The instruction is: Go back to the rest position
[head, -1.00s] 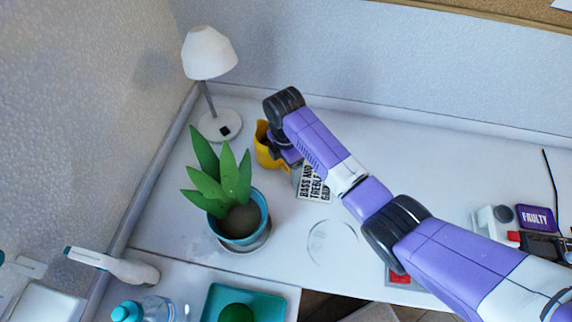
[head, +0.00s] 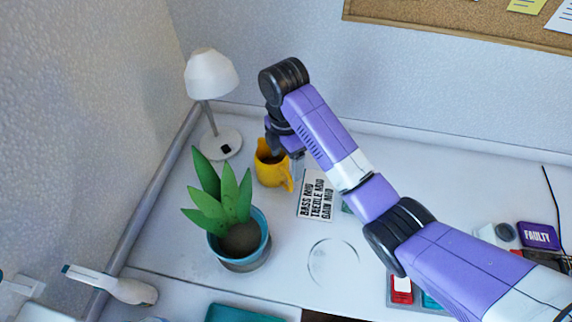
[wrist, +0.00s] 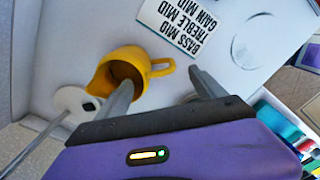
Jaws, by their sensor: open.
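My gripper (wrist: 163,88) is open and empty in the wrist view, its two grey fingers spread apart. In the head view my gripper (head: 290,152) is above the desk beside a yellow mug, and my wrist partly covers it. The yellow mug (head: 268,170) stands upright on the white desk, with its handle toward the lower right. In the wrist view the mug (wrist: 128,62) lies beyond the left finger, which overlaps its lower part. The mug appears clear of the grip, though contact with the left finger cannot be told.
A white lamp (head: 211,75) stands behind the mug. A potted plant (head: 239,245) stands in front. A printed card (head: 316,196) lies right of the mug. A purple "FAULTY" box (head: 538,236) sits far right. The desk's back right is clear.

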